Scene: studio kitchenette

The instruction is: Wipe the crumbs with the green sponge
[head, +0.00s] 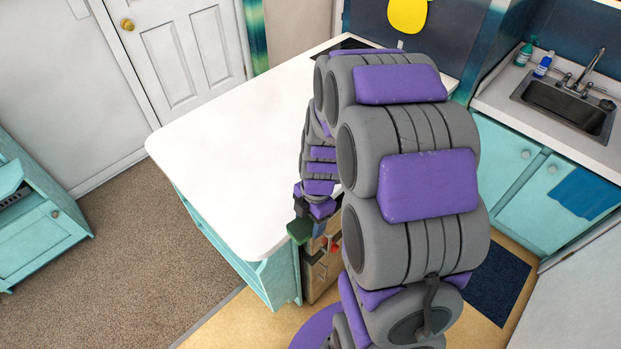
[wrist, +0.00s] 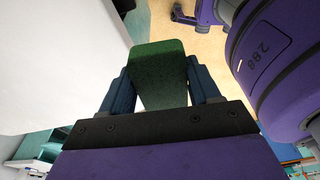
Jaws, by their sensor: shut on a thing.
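The green sponge (wrist: 160,52) is held between the two fingers of my gripper (wrist: 159,72) in the wrist view. In the head view a green patch of the sponge (head: 299,231) shows below my gripper (head: 312,213), beside the front right edge of the white countertop (head: 225,150). The sponge appears just off the counter's edge, over the floor side. I see no crumbs on the visible part of the countertop. My arm hides the counter's right part.
A dark flat item (head: 350,43) lies at the counter's far end. Below the counter's edge are open shelves with several items (head: 318,275). A sink (head: 570,105) with bottles is at the right. Carpet (head: 130,240) is clear at the left.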

